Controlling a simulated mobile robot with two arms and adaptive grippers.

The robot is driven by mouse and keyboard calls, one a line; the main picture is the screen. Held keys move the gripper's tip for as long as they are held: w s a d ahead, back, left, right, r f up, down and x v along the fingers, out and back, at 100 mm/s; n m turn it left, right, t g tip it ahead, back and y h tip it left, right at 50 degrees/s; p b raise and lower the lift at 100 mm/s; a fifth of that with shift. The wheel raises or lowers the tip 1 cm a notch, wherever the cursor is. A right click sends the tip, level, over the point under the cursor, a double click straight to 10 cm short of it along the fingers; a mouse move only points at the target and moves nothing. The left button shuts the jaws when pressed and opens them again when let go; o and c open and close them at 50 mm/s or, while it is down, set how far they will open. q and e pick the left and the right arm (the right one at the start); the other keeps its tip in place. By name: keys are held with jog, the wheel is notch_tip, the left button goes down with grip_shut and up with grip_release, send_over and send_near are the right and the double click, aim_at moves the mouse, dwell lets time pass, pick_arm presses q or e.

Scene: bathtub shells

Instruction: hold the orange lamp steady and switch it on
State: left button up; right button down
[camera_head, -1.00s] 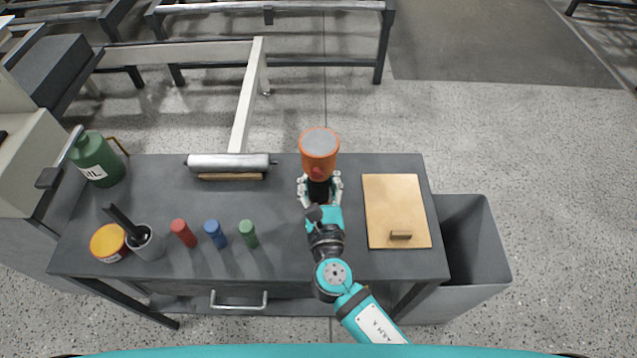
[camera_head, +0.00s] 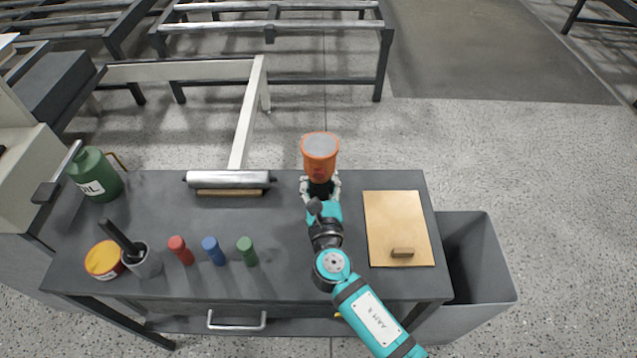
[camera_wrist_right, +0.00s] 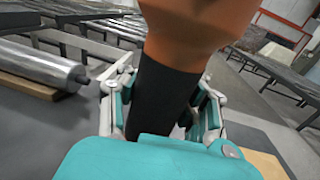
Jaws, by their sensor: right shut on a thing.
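The orange lamp (camera_head: 320,155) stands upright at the far edge of the dark workbench, with a grey lens on top and a black lower body. A small red spot shows on its near side. My right gripper (camera_head: 320,187) is shut around the black body below the orange head. The right wrist view shows the lamp's black body (camera_wrist_right: 160,95) between the gripper's fingers (camera_wrist_right: 160,90), with the orange head above. The lamp's base is hidden by the gripper. My left gripper is not in view.
A metal roller (camera_head: 228,179) lies left of the lamp. A tan board (camera_head: 397,225) with a small wooden block lies to its right. Red (camera_head: 181,250), blue and green cylinders, a cup, a yellow tin and a green oil can (camera_head: 97,175) stand further left. A grey bin (camera_head: 480,262) adjoins the bench's right side.

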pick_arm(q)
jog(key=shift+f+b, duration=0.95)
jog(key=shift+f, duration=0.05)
pick_arm(e)
jog(key=shift+w+f, duration=0.25)
jog(key=shift+w, duration=0.7)
jog(key=shift+w+f, duration=0.2)
jog(key=shift+w, duration=0.7)
jog(key=shift+w+f, duration=0.25)
jog(key=shift+w, duration=0.7)
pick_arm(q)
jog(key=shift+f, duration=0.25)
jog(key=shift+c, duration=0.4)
pick_arm(e)
jog(key=shift+f, duration=0.3)
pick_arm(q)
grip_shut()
